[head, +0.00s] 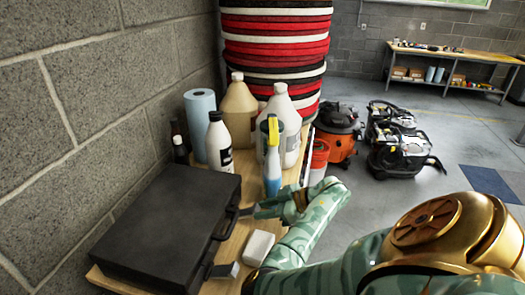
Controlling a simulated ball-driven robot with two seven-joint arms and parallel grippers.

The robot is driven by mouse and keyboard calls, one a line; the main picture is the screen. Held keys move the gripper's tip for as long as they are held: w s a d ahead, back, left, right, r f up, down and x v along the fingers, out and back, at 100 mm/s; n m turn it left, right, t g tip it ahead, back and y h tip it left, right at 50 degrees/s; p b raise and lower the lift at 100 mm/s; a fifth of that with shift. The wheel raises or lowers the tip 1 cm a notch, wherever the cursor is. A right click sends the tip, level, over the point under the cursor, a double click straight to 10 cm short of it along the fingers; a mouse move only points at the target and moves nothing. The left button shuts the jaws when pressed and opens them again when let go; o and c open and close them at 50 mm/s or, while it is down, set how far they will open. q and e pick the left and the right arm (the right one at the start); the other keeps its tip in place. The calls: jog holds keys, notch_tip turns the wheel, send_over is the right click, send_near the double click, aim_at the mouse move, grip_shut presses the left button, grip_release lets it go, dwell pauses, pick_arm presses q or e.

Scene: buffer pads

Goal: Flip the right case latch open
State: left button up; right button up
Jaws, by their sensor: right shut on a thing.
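A closed black case (165,222) lies flat on the wooden bench at lower left, its handle side facing right. Its handle (222,225) is at the middle of that side. The right case latch (233,209) is at the far end of that side, partly hidden by my gripper. The other latch (222,270), at the near end, sticks out from the case as a grey flap. My right gripper (256,210) reaches in from the right, with its fingers shut on the right latch. My left gripper is not in view.
A white block (258,247) lies on the bench below my right gripper. A blue spray bottle (272,170) and several jugs and bottles stand just beyond it. A block wall (70,110) closes off the left. Stacked pads (275,50) rise behind.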

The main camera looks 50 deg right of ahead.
dwell(0.3)
jog(key=o, duration=1)
jog(key=shift+f, duration=0.1)
jog(key=p+v, duration=0.2)
jog(key=v, duration=0.3)
jog(key=p+v, duration=0.1)
jog(key=v, duration=0.5)
jog(key=p+v, duration=0.2)
jog(key=v, duration=0.3)
jog(key=shift+s+d+f+p, duration=0.15)
jog(key=shift+s+f+p, duration=0.05)
jog(key=shift+s+p, duration=0.1)
